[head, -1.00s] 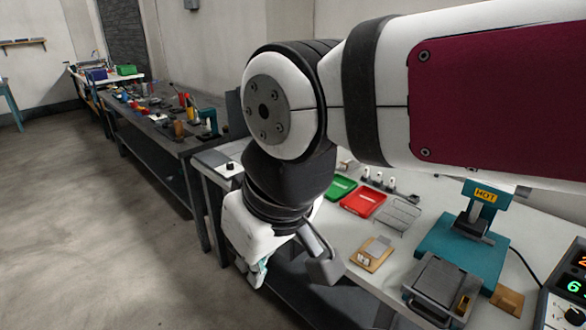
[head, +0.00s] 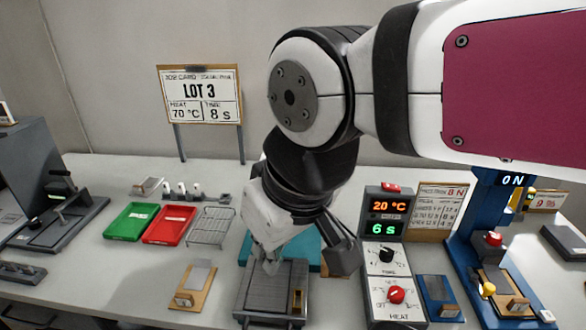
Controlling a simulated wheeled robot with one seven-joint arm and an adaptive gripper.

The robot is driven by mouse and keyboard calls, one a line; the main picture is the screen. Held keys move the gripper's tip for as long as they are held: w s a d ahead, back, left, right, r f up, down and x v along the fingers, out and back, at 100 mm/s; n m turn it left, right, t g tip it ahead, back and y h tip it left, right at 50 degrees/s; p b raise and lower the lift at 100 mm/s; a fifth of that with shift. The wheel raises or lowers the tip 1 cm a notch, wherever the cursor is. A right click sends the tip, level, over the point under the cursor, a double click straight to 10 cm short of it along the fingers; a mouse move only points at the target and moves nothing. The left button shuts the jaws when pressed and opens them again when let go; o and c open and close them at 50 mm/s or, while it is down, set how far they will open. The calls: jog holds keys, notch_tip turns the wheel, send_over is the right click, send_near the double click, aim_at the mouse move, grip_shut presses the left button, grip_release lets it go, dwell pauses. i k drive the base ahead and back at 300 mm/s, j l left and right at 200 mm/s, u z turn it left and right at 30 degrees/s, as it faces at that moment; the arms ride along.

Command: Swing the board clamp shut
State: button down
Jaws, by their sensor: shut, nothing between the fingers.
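My gripper (head: 268,263) is shut and empty, pointing down over the bench. Its fingertips appear at the back edge of a dark grey flat fixture (head: 262,290); I cannot tell whether they touch it. This fixture has a ribbed plate and a small wooden piece at its right side. A wooden board (head: 193,288) with a metal plate lies to its left. A dark device with a lever (head: 62,212) stands at the far left. No part is labelled as the board clamp, so I cannot tell which of these it is.
A green tray (head: 131,222), a red tray (head: 170,224) and a wire rack (head: 212,227) lie behind the wooden board. A control box (head: 386,255) reads 20 °C and 6 s. A blue press (head: 480,225) stands at right. A teal base (head: 308,250) is partly hidden behind my gripper.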

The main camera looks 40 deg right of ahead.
aim_at(488, 288)
jog(key=l+z, duration=0.1)
jog(key=z, duration=0.3)
jog(key=k+l+z, duration=0.1)
jog(key=z, duration=0.25)
jog(key=l+z, duration=0.2)
jog(key=z, duration=0.2)
jog(key=l+z, duration=0.15)
jog(key=z, duration=0.2)
jog(key=k, duration=0.85)
